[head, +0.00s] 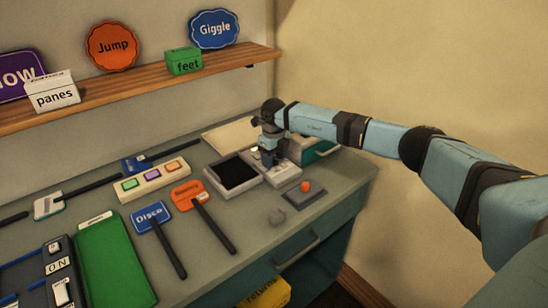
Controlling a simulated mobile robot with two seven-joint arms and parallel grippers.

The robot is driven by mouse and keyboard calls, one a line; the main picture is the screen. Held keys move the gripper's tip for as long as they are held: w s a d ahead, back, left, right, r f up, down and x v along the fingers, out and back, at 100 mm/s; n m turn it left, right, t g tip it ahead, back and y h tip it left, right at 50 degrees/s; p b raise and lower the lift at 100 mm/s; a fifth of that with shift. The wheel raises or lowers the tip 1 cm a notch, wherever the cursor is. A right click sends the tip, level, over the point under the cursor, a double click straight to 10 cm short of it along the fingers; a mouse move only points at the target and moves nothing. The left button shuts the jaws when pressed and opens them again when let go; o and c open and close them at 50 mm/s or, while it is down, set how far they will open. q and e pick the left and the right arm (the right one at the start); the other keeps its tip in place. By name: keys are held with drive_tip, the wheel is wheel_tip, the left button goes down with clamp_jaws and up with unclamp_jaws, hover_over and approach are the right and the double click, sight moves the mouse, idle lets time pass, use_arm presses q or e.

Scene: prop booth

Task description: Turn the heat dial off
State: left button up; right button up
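My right arm reaches in from the right, and its gripper (270,158) points down at the back right of the counter. It is over a light grey panel (284,174) beside a dark-faced tray (238,174). I cannot make out a heat dial for sure; the gripper covers part of this panel and may hide it. The fingertips are small and dark, so I cannot tell whether they are open, shut or touching anything. My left gripper is not in view.
A green-fronted box (322,150) stands right of the gripper. Paddle signs, one reading Disco (150,216), and a green tray (105,262) fill the left. A shelf (150,90) hangs above.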

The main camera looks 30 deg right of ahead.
drive_tip(key=c, duration=0.9)
